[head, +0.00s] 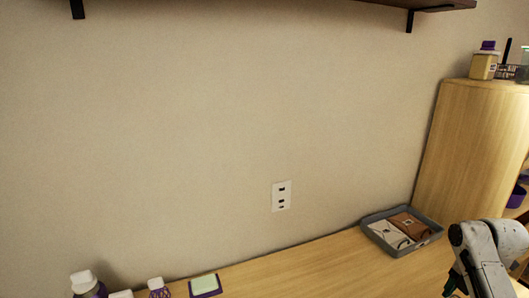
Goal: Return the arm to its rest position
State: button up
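Part of my arm, white and grey with dark joints, shows at the lower right corner of the head view. It is in front of the wooden counter (300,272). The rest of the arm runs out of the picture. My gripper cannot be made out, so its opening and anything in it are hidden from me.
A grey tray (375,240) with a brown item and a white item lies on the counter near my arm. A wooden cabinet (470,150) stands at right with bottles on top. Small purple and white items line the lower left. A dark shelf (430,4) hangs above.

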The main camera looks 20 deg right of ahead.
jog(key=w+a+f+m+t, duration=0.1)
jog(key=w+a+f+m, duration=0.1)
jog(key=a, duration=0.6)
jog(key=w+a+f+m+t, duration=0.1)
jog(key=w+a+f+m, duration=0.15)
jog(key=a, duration=0.55)
jog(key=s+a+m, duration=0.2)
jog(key=a+m, duration=0.1)
jog(key=a, duration=0.2)
jog(key=s+a+f+m+t, duration=0.1)
jog(key=s+a+m, duration=0.2)
jog(key=a, duration=0.2)
jog(key=s+a+f+m+t, duration=0.1)
jog(key=s+a+m, duration=0.2)
jog(key=a, duration=0.3)
jog(key=shift+m+y, duration=0.25)
jog(key=shift+y, duration=0.05)
jog(key=s+f+m+g, duration=0.1)
jog(key=s, duration=0.4)
jog(key=s+f+m+g, duration=0.1)
jog(key=s+m, duration=0.1)
jog(key=s, duration=0.2)
jog(key=s+f+m, duration=0.1)
jog(key=s+f, duration=0.1)
jog(key=s, duration=0.3)
jog(key=shift+s+a+g+h, duration=0.15)
jog(key=shift+s+g+h, duration=0.2)
jog(key=shift+g+h, duration=0.05)
